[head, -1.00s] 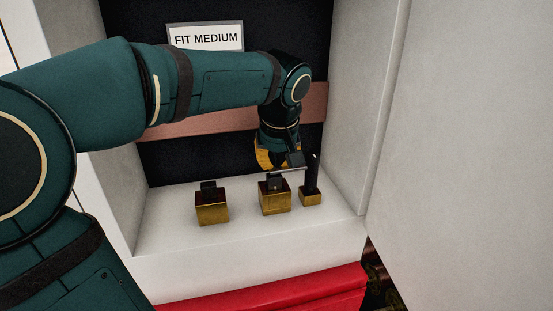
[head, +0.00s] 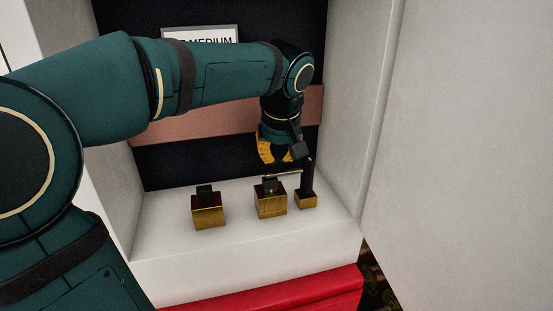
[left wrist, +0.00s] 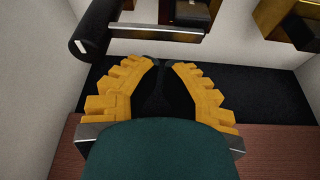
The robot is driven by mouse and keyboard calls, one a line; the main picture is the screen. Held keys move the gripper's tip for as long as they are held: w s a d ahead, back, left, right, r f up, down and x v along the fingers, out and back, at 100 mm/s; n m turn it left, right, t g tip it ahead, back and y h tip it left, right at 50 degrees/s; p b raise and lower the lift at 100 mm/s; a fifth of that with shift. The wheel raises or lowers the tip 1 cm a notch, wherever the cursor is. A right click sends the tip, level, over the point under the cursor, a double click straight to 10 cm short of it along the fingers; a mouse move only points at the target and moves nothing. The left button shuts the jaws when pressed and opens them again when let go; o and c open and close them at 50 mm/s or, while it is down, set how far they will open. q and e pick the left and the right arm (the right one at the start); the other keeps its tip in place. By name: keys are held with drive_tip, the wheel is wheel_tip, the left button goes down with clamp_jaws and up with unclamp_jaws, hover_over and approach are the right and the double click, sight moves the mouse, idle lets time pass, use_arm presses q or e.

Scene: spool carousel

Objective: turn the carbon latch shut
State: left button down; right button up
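The latch is a dark upright post (head: 308,178) on a small brass block (head: 305,200), with a thin silver bar (head: 286,172) reaching left over the middle brass block (head: 271,203). In the left wrist view the post's round black end (left wrist: 90,36) and the silver bar (left wrist: 150,32) lie past my fingertips. The bar's far end meets a dark piece (left wrist: 188,12) there. My left gripper (left wrist: 166,64) has yellow finger pads and black tips drawn together, with nothing visible between them. It is just behind the bar, apart from it in the wrist view. My right gripper is not in view.
Another brass block (head: 208,216) with a dark top stands to the left on the white ledge (head: 165,240). White walls close in both sides. A partly covered sign (head: 215,37) hangs on the dark back panel. A red edge (head: 270,295) lies below.

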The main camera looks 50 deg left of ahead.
use_arm(q)
drive_tip(key=v, duration=1)
drive_tip(key=shift+s+f, duration=0.1)
